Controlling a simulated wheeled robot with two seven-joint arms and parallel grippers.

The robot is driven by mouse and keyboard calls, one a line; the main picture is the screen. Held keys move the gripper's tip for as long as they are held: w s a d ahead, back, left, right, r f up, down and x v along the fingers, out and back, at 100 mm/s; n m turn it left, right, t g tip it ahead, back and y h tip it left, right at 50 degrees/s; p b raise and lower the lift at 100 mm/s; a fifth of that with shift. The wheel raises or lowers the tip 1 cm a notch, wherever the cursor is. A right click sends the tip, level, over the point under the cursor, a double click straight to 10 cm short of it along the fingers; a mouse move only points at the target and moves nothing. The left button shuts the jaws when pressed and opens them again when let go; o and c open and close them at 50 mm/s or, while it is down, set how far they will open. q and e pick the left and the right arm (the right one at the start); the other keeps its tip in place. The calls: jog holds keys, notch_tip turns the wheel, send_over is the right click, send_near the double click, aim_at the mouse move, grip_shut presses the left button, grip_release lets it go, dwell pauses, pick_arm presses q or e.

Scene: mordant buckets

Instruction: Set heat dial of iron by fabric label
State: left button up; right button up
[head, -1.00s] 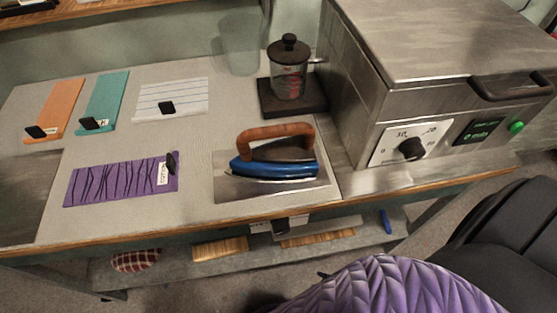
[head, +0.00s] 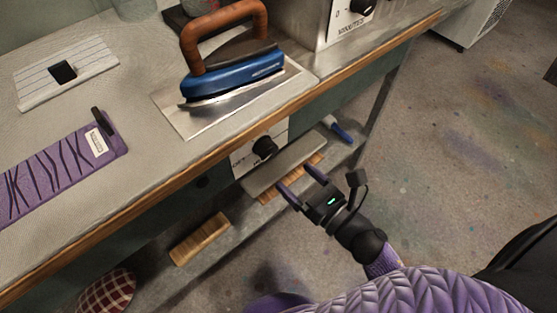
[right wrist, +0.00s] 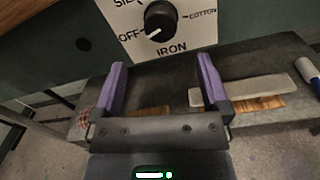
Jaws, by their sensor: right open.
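The iron's heat dial (head: 265,147) is a black knob on a pale panel under the table's front edge. In the right wrist view the dial (right wrist: 160,18) sits above the fingers, with OFF, COTTON and IRON readable; its white mark points lower left, toward OFF. My right gripper (head: 301,183) is open and empty, below and to the right of the dial, apart from it. The blue iron (head: 232,78) with a wooden handle rests on a metal plate. My left gripper is not in view.
A lower shelf (head: 210,260) holds wooden blocks (head: 200,238), a blue-tipped object (head: 337,129) and a checked cloth item (head: 105,293). A metal box (head: 345,25) stands at the back. The floor at right is open.

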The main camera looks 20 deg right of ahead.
aim_at(272, 155)
jog(key=x, duration=0.7)
jog(key=shift+w+b, duration=0.3)
jog(key=shift+b, duration=0.1)
jog(key=shift+w+a, duration=0.15)
jog(key=shift+w, duration=0.2)
jog(key=shift+w+a, duration=0.1)
jog(key=shift+w, duration=0.1)
jog(key=c, duration=1.2)
jog(key=shift+c, duration=0.2)
